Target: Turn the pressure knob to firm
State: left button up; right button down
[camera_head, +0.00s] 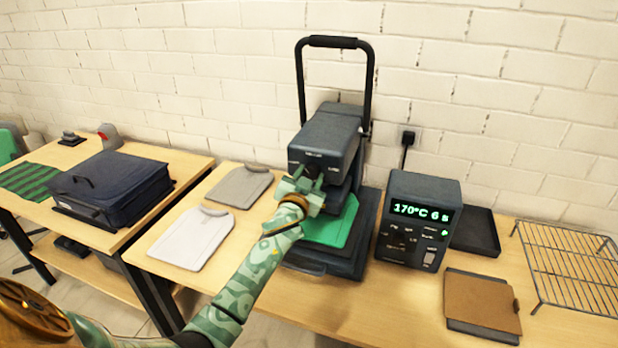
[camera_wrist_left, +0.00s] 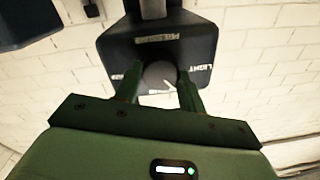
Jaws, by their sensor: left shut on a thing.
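The pressure knob (camera_wrist_left: 158,74) is a round dark knob on the front of the dark heat press head (camera_head: 325,140). In the left wrist view it sits between the two green fingers of my left gripper (camera_wrist_left: 158,90), which is shut on it. A short white pointer mark shows on the knob's lower right. The word LIGHT is printed right of the knob, another label is above it, and a label at its left is partly hidden by a finger. In the head view my left gripper (camera_head: 312,182) is at the press front and covers most of the knob. My right gripper is out of view.
A green garment (camera_head: 330,228) lies under the press head. The control box (camera_head: 420,190) reads 170°C 6 s at the right. Grey (camera_head: 240,185) and white (camera_head: 190,238) shirts lie left. A wire rack (camera_head: 570,265) and brown clipboard-like board (camera_head: 482,300) lie right.

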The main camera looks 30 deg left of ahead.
pick_arm(q)
jog(key=m, duration=0.4)
jog(key=shift+f, duration=0.1)
jog(key=m, duration=0.3)
jog(key=shift+m, duration=0.4)
jog(key=m, duration=0.6)
jog(key=shift+f+m+t+h, duration=0.1)
jog(key=shift+m+t+h, duration=0.2)
jog(key=shift+m+h, duration=0.1)
jog(key=m+p, duration=0.1)
jog(key=m, duration=0.3)
jog(key=shift+a+m, duration=0.1)
jog(key=shift+m, duration=0.2)
jog(key=shift+m+h+p, duration=0.3)
jog(key=shift+m+p, duration=0.15)
jog(key=shift+m, duration=1.45)
jog(key=o, duration=1)
jog(key=shift+s, duration=0.15)
